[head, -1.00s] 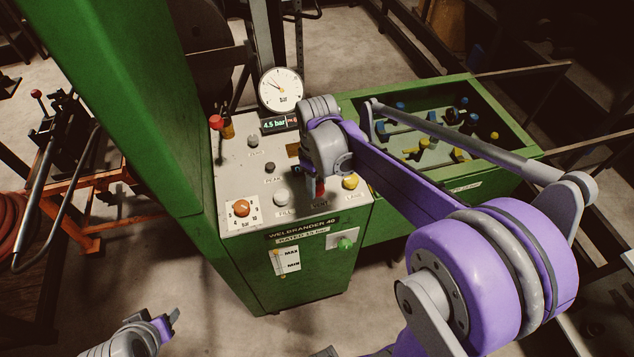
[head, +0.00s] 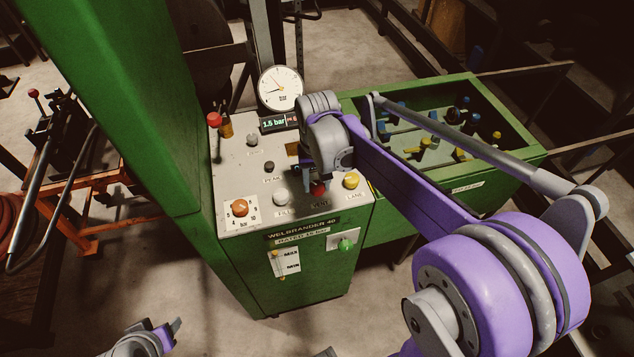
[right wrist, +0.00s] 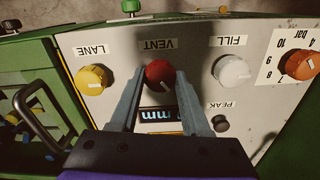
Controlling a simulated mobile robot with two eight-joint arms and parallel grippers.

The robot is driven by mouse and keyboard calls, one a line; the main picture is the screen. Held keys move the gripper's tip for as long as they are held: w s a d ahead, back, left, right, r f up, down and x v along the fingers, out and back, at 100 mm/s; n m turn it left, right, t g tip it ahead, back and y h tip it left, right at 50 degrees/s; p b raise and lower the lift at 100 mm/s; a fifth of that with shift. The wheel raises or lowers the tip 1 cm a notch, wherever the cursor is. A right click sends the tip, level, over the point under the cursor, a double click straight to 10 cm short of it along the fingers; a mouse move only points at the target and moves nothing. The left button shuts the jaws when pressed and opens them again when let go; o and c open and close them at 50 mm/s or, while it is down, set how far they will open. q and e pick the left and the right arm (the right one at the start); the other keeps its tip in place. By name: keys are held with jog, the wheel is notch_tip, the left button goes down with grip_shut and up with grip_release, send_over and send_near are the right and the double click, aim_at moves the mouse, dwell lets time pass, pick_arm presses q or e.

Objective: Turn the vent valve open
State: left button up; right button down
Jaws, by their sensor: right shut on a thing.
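The vent valve is a red knob (head: 318,188) near the front edge of the pale control panel (head: 232,165). In the right wrist view the red knob (right wrist: 160,74) sits below the upside-down VENT label, between my fingertips. My right gripper (right wrist: 160,80) is shut on the knob, one finger on each side. In the head view my right gripper (head: 308,177) is partly hidden by its own wrist, at the knob. The gauge (head: 280,88) has a display (head: 279,122) below it reading 1.5 bar. My left gripper (head: 168,331) is low at the left, away from the panel; its jaw opening is unclear.
The yellow LANE knob (right wrist: 92,79) and white FILL knob (right wrist: 231,71) flank the vent knob. An orange dial (head: 239,208) is at the panel's front left. A green tray (head: 400,190) with coloured fittings stands right. A green column (head: 130,90) rises at left.

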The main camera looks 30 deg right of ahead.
aim_at(317, 185)
jog(key=m, duration=0.7)
jog(key=shift+b, duration=0.35)
dwell(0.4)
jog(key=shift+c, duration=1.8)
grip_release()
notch_tip(317, 185, up, 11)
jog(key=shift+p, duration=0.35)
jog(key=shift+f, duration=0.1)
